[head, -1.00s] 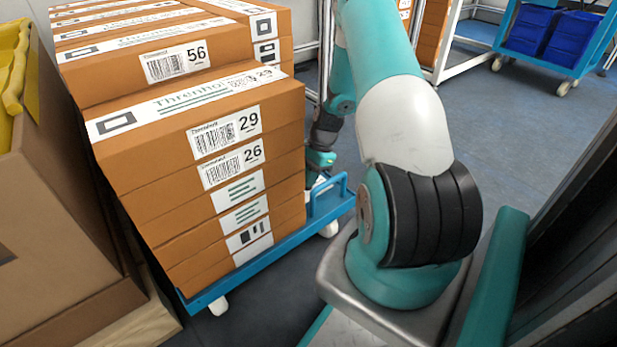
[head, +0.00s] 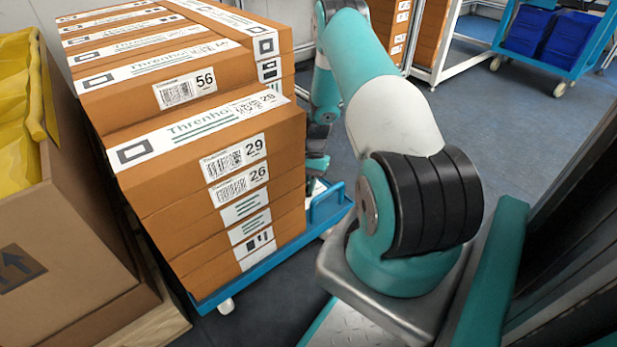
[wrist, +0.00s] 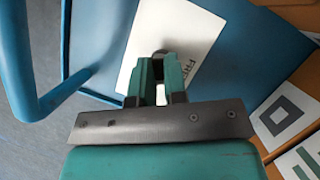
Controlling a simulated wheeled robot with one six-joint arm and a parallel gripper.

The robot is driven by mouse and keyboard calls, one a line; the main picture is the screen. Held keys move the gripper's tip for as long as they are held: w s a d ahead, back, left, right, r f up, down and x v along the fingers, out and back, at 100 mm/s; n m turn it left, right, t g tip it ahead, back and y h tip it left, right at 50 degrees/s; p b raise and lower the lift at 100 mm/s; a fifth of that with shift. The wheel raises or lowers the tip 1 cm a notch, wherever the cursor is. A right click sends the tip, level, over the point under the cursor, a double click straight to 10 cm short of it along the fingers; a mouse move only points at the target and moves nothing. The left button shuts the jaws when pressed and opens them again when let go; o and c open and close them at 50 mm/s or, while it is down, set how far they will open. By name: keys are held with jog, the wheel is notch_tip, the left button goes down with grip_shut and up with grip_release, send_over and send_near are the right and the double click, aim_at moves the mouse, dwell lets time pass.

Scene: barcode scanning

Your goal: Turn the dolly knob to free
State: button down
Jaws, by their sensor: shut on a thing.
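The blue dolly (head: 270,266) stands left of my arm, loaded with stacked brown boxes. Its blue handle (head: 326,207) is at the right end, and it also shows at the left of the wrist view (wrist: 22,70). In the wrist view a white plate (wrist: 190,30) lies on the blue deck, with print that seems to read "FREE", partly covered. The small dark knob (wrist: 160,53) shows at my fingertips, mostly hidden. My gripper (wrist: 160,72) is shut on the knob. In the head view my gripper is largely hidden beside the boxes, close to the dolly's handle end.
The stacked boxes (head: 205,215) stand close beside my wrist. A large carton with yellow contents (head: 70,250) is at the left. A blue cart with blue bins (head: 535,40) stands at the back right. The grey floor (head: 490,130) between is clear.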

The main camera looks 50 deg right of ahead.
jog(key=n+p, duration=0.1)
jog(key=n, duration=0.1)
jog(key=n+g+h+p, duration=0.1)
jog(key=n, duration=0.1)
jog(key=n+g+p, duration=0.1)
jog(key=n, duration=0.1)
jog(key=shift+a+p, duration=0.25)
jog(key=shift+p, duration=0.05)
jog(key=n+h+p, duration=0.1)
jog(key=n, duration=0.1)
jog(key=n+g+h+p, duration=0.1)
jog(key=n, duration=0.2)
jog(key=shift+a+f, duration=0.1)
jog(key=shift+f, duration=0.05)
jog(key=shift+n, duration=0.4)
jog(key=c, duration=1.2)
grip_release()
jog(key=shift+f, duration=0.1)
jog(key=shift+o, duration=0.2)
jog(key=shift+w+r, duration=0.15)
jog(key=shift+r, duration=0.35)
jog(key=p+v, duration=0.3)
jog(key=v, duration=0.3)
jog(key=shift+w+r, duration=0.2)
jog(key=shift+r, duration=0.1)
